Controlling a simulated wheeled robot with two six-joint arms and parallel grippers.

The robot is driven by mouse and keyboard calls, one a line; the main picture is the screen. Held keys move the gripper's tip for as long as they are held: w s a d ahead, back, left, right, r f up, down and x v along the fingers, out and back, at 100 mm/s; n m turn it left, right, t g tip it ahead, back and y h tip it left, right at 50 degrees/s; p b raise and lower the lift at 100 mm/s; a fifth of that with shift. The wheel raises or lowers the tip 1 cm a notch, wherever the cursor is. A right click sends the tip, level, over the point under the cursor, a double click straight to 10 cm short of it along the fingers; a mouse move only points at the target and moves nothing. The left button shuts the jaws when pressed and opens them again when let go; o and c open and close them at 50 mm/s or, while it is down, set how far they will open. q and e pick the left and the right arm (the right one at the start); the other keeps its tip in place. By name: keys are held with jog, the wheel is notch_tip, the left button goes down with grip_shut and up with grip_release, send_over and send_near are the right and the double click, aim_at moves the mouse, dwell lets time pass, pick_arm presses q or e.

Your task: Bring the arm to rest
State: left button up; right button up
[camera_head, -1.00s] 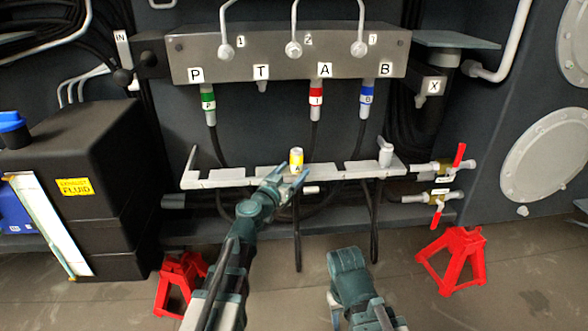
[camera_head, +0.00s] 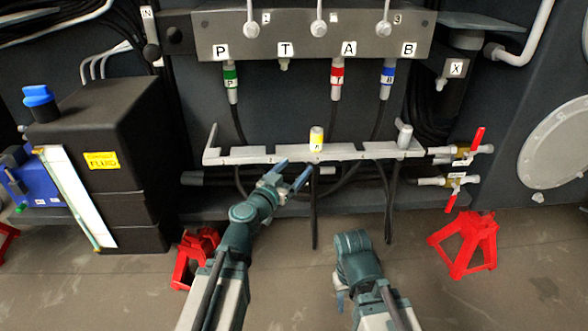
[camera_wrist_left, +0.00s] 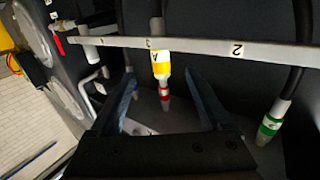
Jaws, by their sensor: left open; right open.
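My left gripper (camera_head: 294,172) is open and empty, in front of and below the pale rail (camera_head: 262,156). A yellow-banded connector (camera_head: 317,139) stands upright in the rail, above and right of its fingertips. In the left wrist view the yellow connector (camera_wrist_left: 161,67) shows beyond the open fingers (camera_wrist_left: 165,90), with clear space between them. My right arm is folded low at the centre right; its open gripper (camera_head: 341,297) points down and is mostly hidden.
The manifold (camera_head: 310,40) carries green, red and blue hose connectors. Black hoses hang below the rail. Red stands (camera_head: 465,245) are on the floor at both sides. A black fluid tank (camera_head: 125,130) is at left, red-handled valves (camera_head: 478,140) at right.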

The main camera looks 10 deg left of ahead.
pick_arm(q)
jog(key=s+d+f+m+g+h, duration=0.1)
jog(key=s+d+f+g, duration=0.3)
jog(key=f, duration=0.3)
jog(key=s+d+f+m+g, duration=0.1)
jog(key=s+d+f+g, duration=0.15)
jog(key=f+g, duration=0.3)
jog(key=s+a+f+n+g+y, duration=0.65)
jog(key=s+a+f, duration=0.3)
jog(key=s, duration=0.25)
jog(key=s+d+m+g+y, duration=0.15)
jog(key=s+d+m, duration=0.35)
jog(key=d, duration=0.5)
notch_tip(320, 180, up, 37)
jog(key=p, duration=3.7)
jog(key=shift+s+a+n, duration=0.15)
jog(key=shift+s+n, duration=0.1)
jog(key=shift+n, duration=0.1)
